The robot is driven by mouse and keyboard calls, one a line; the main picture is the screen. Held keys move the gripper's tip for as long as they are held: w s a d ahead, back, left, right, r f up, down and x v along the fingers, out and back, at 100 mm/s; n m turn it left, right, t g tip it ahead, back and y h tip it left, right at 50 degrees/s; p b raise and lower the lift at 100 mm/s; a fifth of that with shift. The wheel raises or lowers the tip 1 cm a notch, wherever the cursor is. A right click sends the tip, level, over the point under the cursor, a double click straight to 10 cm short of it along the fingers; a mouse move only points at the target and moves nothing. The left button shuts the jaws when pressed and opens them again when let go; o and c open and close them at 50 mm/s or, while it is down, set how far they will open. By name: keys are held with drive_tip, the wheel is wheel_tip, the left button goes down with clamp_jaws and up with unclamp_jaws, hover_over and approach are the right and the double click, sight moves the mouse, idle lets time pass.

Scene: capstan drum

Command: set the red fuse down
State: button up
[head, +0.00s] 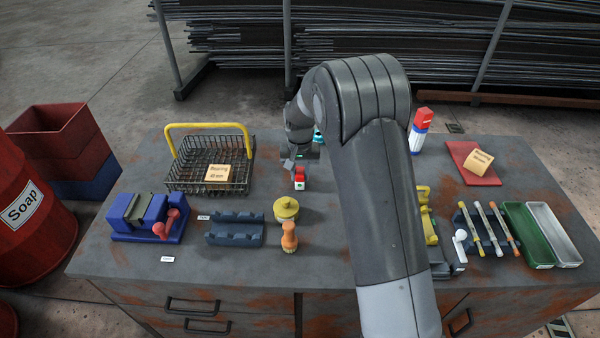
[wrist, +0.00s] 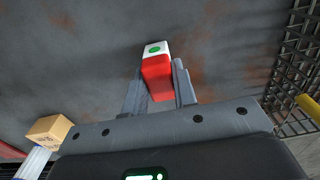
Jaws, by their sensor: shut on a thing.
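The red fuse (wrist: 157,78) is a small red block with a white end and a green dot, seen in the wrist view between the two fingers of my gripper (wrist: 158,88). My gripper is shut on it. In the head view the red fuse (head: 299,180) shows at the tip of my gripper (head: 298,168), over the back middle of the grey workbench (head: 340,205). I cannot tell whether the fuse touches the bench top. My arm hides part of the bench to the right.
A wire basket (head: 245,180) with a bearing box stands to the left. A yellow-green lidded pot (head: 286,209), an orange-handled tool (head: 289,238), a dark notched rack (head: 236,230) and a blue vise (head: 150,215) stand in front. Bare bench top lies around the fuse.

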sight(300, 172)
drive_tip(key=shift+f, duration=0.15)
drive_tip(key=o, duration=1)
wheel_tip(300, 172, up, 12)
drive_tip(key=shift+r, duration=0.25)
drive_tip(key=s+d+r+t, duration=0.3)
drive_tip(key=s+d+r, duration=0.8)
drive_tip(key=s+r, duration=0.3)
drive_tip(key=s+d+t, duration=0.1)
drive_tip(key=s+d, duration=0.1)
drive_tip(key=s, duration=0.4)
drive_tip(key=s+d+f, duration=0.1)
drive_tip(key=s+d, duration=0.1)
drive_tip(key=s, duration=0.5)
drive_tip(key=s+d+t, duration=0.1)
drive_tip(key=s+d, duration=0.1)
drive_tip(key=s, duration=0.5)
drive_tip(key=shift+f+t, duration=0.3)
drive_tip(key=shift+f, duration=0.1)
